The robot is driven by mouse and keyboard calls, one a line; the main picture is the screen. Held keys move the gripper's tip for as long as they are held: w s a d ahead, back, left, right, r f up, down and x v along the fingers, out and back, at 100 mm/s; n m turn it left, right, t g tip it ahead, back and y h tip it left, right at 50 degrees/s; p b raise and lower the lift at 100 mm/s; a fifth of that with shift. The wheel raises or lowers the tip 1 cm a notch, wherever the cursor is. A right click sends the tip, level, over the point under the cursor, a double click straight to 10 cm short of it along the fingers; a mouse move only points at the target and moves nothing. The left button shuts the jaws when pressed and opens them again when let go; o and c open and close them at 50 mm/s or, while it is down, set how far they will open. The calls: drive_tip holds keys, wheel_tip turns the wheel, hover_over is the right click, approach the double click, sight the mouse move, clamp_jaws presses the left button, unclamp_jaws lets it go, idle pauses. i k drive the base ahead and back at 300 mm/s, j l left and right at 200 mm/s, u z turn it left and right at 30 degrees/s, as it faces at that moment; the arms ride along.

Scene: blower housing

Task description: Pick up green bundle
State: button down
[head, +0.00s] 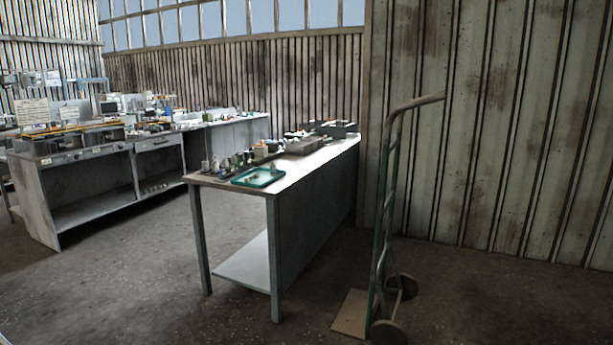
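A green tray-like thing (243,182) lies on the near end of a grey workbench (310,165), with a small pale item in it. Several small dark and greenish items (238,160) stand just behind it. They are too small to tell whether one of them is the green bundle. My gripper is not in view.
A hand truck (380,220) with a green frame stands right of the workbench, before a rusty corrugated wall (500,120). Another cluttered bench (100,150) stands at the left. Grey boxes (338,128) sit at the workbench's far end. The floor (140,285) in front is clear.

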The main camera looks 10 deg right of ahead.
sight(255, 175)
drive_tip(key=i+l+z, duration=0.3)
drive_tip(key=i, duration=0.2)
drive_tip(key=i+z, duration=0.35)
drive_tip(key=i+u, duration=0.3)
drive_tip(key=i, duration=0.2)
drive_tip(key=i+l+u, duration=0.3)
drive_tip(key=i, duration=0.15)
drive_tip(key=i+l+u, duration=0.3)
drive_tip(key=i, duration=0.6)
drive_tip(key=i+j+z, duration=0.2)
drive_tip(key=i, duration=0.25)
drive_tip(key=i+j+z, duration=0.2)
drive_tip(key=i+j, duration=0.2)
drive_tip(key=i+j+z, duration=0.1)
drive_tip(key=j, duration=0.2)
drive_tip(key=i+j+z, duration=0.1)
drive_tip(key=j, duration=0.25)
drive_tip(key=i+j+z, duration=0.1)
drive_tip(key=j, duration=0.25)
drive_tip(key=i+j+z, duration=0.1)
drive_tip(key=j, duration=0.95)
drive_tip(key=i+l+z, duration=0.1)
drive_tip(key=i+l, duration=0.05)
drive_tip(key=i, duration=0.05)
